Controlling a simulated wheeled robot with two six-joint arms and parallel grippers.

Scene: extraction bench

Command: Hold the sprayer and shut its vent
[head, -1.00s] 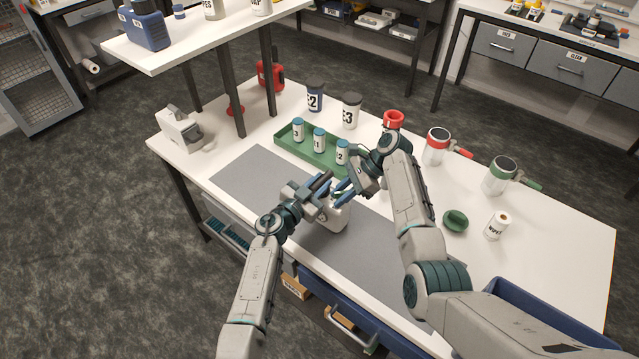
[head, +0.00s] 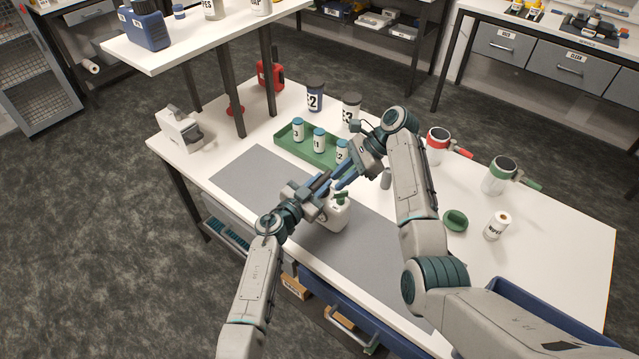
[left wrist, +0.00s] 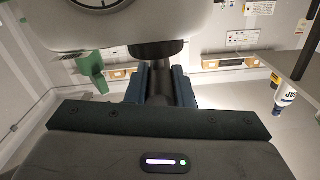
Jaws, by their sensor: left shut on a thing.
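The sprayer (head: 335,217) is a white bottle on the grey mat (head: 245,178), with a green part (head: 341,196) on top. A green part (left wrist: 91,63) also shows left of the jaws in the left wrist view. My left gripper (head: 322,184) is shut on the sprayer's dark handle, which shows between the blue fingers (left wrist: 158,85) in the left wrist view, below the white body (left wrist: 160,20). My right gripper (head: 340,182) is above and behind the sprayer, close to the left gripper. Its finger gap is unclear. I cannot tell the vent's state.
A green tray (head: 287,143) with several small labelled bottles stands behind the mat. Two dark-lidded jars (head: 315,97) (head: 351,107) stand behind it. Handled containers (head: 437,147) (head: 499,177), a green lid (head: 455,220) and a white roll (head: 496,227) are at right. A shelf (head: 200,42) overhangs the back left.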

